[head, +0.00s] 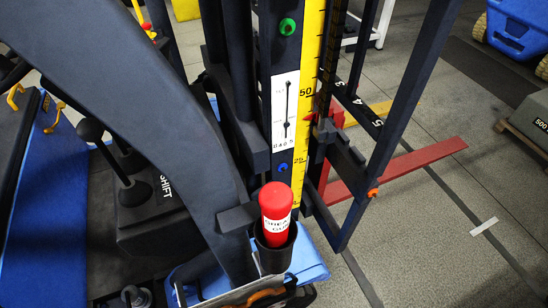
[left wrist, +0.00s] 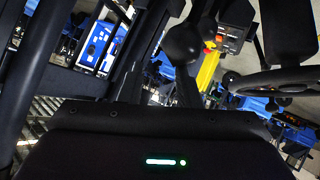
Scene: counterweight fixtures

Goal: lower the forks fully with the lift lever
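In the head view a black ball-knobbed lever (head: 90,130) rises from a dark console lettered SHIFT; I cannot read a lift label. A similar black knob (left wrist: 183,42) stands beyond my left gripper's dark housing in the left wrist view, apparently clear of it. That housing (left wrist: 165,145) has a green light; its fingertips cannot be made out. The red fork (head: 410,165) reaches right from the mast, above the grey floor. A red pointer (head: 310,117) sits a little below 50 on the yellow scale (head: 309,60). My right gripper is not seen.
A red-capped cylinder (head: 275,212) stands in a black holder before the mast. A thick dark curved beam (head: 150,95) crosses the left. In the left wrist view, a dark steering wheel (left wrist: 280,78) and a yellow part (left wrist: 207,70) lie near the knob. Floor at right is mostly clear.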

